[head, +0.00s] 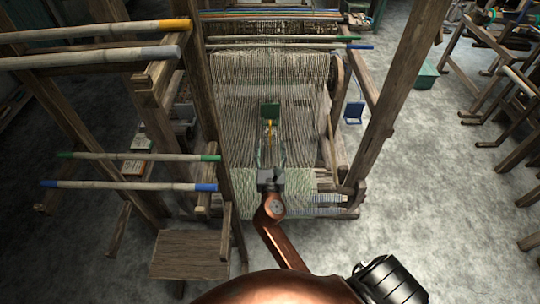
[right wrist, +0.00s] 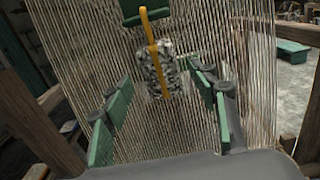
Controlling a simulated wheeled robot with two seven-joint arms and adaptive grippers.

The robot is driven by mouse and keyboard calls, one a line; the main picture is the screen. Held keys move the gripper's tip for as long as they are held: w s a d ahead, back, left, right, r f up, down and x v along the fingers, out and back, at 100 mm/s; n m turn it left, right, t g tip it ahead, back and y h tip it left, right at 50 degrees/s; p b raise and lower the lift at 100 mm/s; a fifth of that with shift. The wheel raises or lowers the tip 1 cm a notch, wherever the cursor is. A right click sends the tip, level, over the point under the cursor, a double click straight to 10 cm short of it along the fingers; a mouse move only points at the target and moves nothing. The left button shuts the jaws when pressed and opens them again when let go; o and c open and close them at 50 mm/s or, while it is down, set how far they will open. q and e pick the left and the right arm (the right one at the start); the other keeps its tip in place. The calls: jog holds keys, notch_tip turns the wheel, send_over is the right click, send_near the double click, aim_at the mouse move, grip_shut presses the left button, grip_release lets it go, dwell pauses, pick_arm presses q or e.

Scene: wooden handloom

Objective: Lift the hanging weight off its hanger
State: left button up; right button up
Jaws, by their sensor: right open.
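The hanging weight (right wrist: 153,75) is a grey mottled block in the right wrist view, with a yellow strap (right wrist: 154,45) running up over it. The strap reaches up to a green piece (right wrist: 140,12), apparently the hanger, in front of the warp threads. In the head view the green piece (head: 270,110) and yellow strap (head: 269,129) show at the middle of the loom. My right gripper (head: 271,152) is open, its green-padded fingers (right wrist: 160,80) on either side of the weight with visible gaps. Whether the weight lies fully between the pads is unclear. My left gripper is out of view.
Pale warp threads (head: 240,85) spread close behind the weight. Wooden loom posts (head: 399,90) stand on both sides. Poles with coloured ends (head: 140,158) jut in at left. A blue plate (head: 353,111) hangs at right. Bare floor (head: 430,190) lies at right.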

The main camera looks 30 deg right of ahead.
aim_at(270, 141)
jog(key=x, duration=0.3)
jog(key=shift+w, duration=0.1)
jog(key=shift+w+d+r, duration=0.1)
jog(key=shift+w+d, duration=0.3)
jog(key=shift+w, duration=0.15)
jog(key=shift+w+d+p, duration=0.25)
jog(key=shift+w+p, duration=0.05)
jog(key=shift+w, duration=0.15)
jog(key=shift+c, duration=0.7)
jog(key=c, duration=1.2)
jog(key=shift+r+p, duration=1.25)
jog(key=shift+p, duration=0.15)
jog(key=shift+p+v, duration=0.7)
jog(key=shift+v, duration=2.15)
jog(key=p+v, duration=0.1)
jog(key=v, duration=0.7)
jog(key=shift+s, duration=0.25)
jog(key=shift+f, duration=0.1)
